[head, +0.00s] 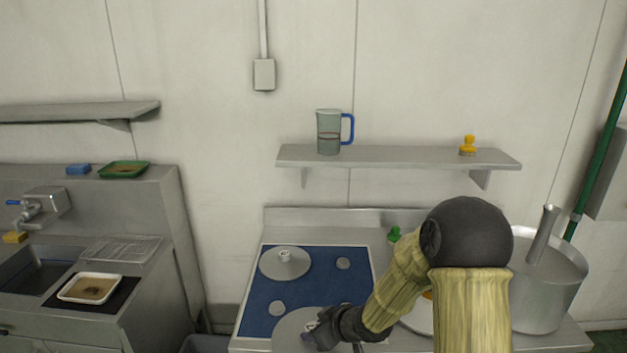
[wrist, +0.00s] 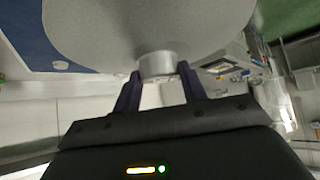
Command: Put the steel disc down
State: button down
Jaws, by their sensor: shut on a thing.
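A grey steel disc (head: 288,328) is at the front of the blue mat (head: 254,298) in the head view, partly cut off by the lower edge. My gripper (head: 314,330) is shut on its hub. In the wrist view the disc (wrist: 140,22) fills the top, and its short round hub (wrist: 158,63) sits between the two dark fingers. I cannot tell whether the disc touches the mat. A second disc with a knob (head: 284,262) lies at the back left of the mat.
Two small grey round pieces (head: 343,263) (head: 277,308) lie on the mat. A large steel pot (head: 550,292) stands right of my arm. A white dish (head: 416,318) is partly hidden behind my arm. A shelf (head: 400,157) holds a jug (head: 329,132) above the worktop.

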aim_at(344, 344)
jog(key=f+m, duration=0.1)
jog(key=w+d+f+m+t+h, duration=0.1)
jog(key=shift+d+f, duration=0.1)
jog(key=shift+f, duration=0.3)
jog(key=d+f+m+h, duration=0.1)
jog(key=d, duration=0.1)
jog(key=d+f+m+t+h, duration=0.1)
jog(key=d+f, duration=0.1)
jog(key=d+f+m, duration=0.1)
jog(key=f, duration=0.1)
jog(key=shift+w+d+f+m+h, duration=0.25)
jog(key=shift+w+d+m+h, duration=0.1)
jog(key=shift+d+m+h, duration=0.05)
jog(key=s+d+f+m+h, duration=0.1)
jog(key=d+f+m+h, duration=0.1)
jog(key=d, duration=0.5)
notch_tip(344, 344, down, 2)
jog(key=shift+s+d+f+m+t+h, duration=0.2)
jog(key=shift+s+m+t+h, duration=0.15)
jog(key=shift+m, duration=0.35)
